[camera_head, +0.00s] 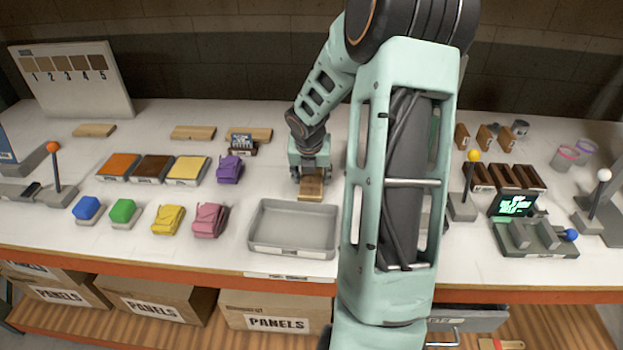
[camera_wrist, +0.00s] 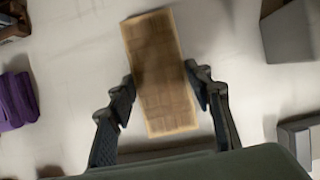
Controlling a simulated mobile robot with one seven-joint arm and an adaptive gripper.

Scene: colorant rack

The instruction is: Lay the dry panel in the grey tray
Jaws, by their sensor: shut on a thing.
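The panel (camera_wrist: 158,75) is a flat brown wooden rectangle with a darker upper part, held between the two fingers of my gripper (camera_wrist: 165,97) in the wrist view. In the head view the panel (camera_head: 311,188) hangs below my gripper (camera_head: 310,173), just behind the grey tray (camera_head: 293,246). The panel's height above the table is hard to tell. The grey tray is a shallow open box near the table's front edge, and it looks empty. My arm covers the area just right of the tray.
Behind are wooden strips (camera_head: 193,132). To the right stand a lever with a yellow ball (camera_head: 473,156) and a device with a green display (camera_head: 514,205).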

